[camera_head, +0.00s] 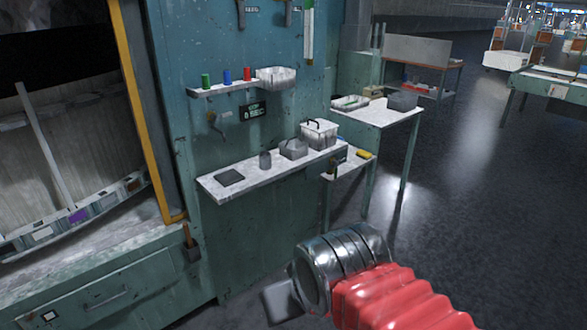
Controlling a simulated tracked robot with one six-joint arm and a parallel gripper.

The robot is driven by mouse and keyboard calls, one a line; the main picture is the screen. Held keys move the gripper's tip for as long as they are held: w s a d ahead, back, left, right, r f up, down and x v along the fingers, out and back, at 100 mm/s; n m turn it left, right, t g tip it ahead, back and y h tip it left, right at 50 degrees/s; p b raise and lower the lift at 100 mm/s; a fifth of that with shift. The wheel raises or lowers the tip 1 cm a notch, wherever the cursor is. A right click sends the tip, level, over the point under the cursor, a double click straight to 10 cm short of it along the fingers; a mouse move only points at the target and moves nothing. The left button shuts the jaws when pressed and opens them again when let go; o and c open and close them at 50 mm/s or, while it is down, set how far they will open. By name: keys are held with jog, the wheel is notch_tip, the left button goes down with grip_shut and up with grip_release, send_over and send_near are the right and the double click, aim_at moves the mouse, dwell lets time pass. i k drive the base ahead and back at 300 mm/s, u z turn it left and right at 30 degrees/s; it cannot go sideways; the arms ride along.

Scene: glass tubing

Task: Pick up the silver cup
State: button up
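I cannot clearly make out a silver cup in this view. A small dark grey upright object (265,160) stands on the white wall shelf (240,186), but it is too small to tell if it is a cup. My arm, with a red ribbed sleeve and a shiny metal section, comes in at the lower right. A blurred grey block at its end looks like part of my gripper (282,301). It is in front of and below the shelf, apart from it. Its fingers do not show clearly, and I see nothing held.
The shelf also holds a flat dark piece (229,178), a grey box (293,149) and a clear lidded bin (319,134). A higher shelf (222,88) carries small coloured cylinders and a clear tub (276,78). A side table (378,116) stands behind.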

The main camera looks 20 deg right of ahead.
aim_at(265, 163)
jog(key=z, duration=0.25)
jog(key=k, duration=0.65)
jog(key=z, duration=0.3)
jog(key=i, duration=1.1)
jog(key=u, duration=0.35)
jog(key=i, duration=0.75)
jog(key=u, duration=0.65)
jog(key=i, duration=0.85)
jog(key=u, duration=0.05)
